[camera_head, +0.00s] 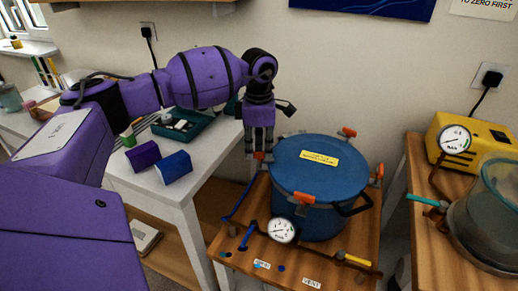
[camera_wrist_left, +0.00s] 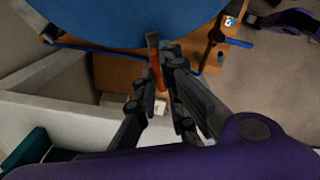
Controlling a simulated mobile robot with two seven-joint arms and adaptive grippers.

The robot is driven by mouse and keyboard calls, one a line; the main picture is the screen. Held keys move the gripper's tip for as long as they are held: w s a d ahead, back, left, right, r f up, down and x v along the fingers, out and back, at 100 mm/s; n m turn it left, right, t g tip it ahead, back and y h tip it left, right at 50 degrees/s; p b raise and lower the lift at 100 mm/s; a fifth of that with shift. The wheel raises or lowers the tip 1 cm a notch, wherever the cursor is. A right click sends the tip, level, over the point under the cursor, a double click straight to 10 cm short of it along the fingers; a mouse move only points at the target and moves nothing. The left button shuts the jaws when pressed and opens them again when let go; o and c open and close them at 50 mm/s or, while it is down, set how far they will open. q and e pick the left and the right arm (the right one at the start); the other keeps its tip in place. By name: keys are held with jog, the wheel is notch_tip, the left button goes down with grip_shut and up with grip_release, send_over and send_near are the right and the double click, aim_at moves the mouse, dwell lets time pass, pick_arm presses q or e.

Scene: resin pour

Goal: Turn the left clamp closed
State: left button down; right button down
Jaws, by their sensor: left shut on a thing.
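The blue pot (camera_head: 318,168) has a round lid with orange-handled clamps around its rim. The left clamp (camera_wrist_left: 155,62) shows its orange handle upright between my left gripper's fingers in the left wrist view. My left gripper (camera_head: 260,151) points down at the pot's left rim and is shut on that handle; the fingers hide most of the clamp in the head view. The left gripper also shows in the wrist view (camera_wrist_left: 165,88). Other clamps show at the back (camera_head: 347,132), right (camera_head: 377,175) and front (camera_head: 303,199) of the lid.
The pot stands on a wooden bench (camera_head: 228,262) with a pressure gauge (camera_head: 282,230) at its front. A white table (camera_head: 145,185) with blue and purple blocks stands left. At right are a yellow pump (camera_head: 490,137) and a clear-domed vessel (camera_head: 495,210).

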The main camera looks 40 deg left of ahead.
aim_at(259, 152)
dwell(0.5)
pick_arm(q)
jog(key=c, duration=1.8)
grip_release()
jog(key=shift+c, duration=0.2)
jog(key=shift+r, duration=0.1)
notch_tip(259, 152, up, 12)
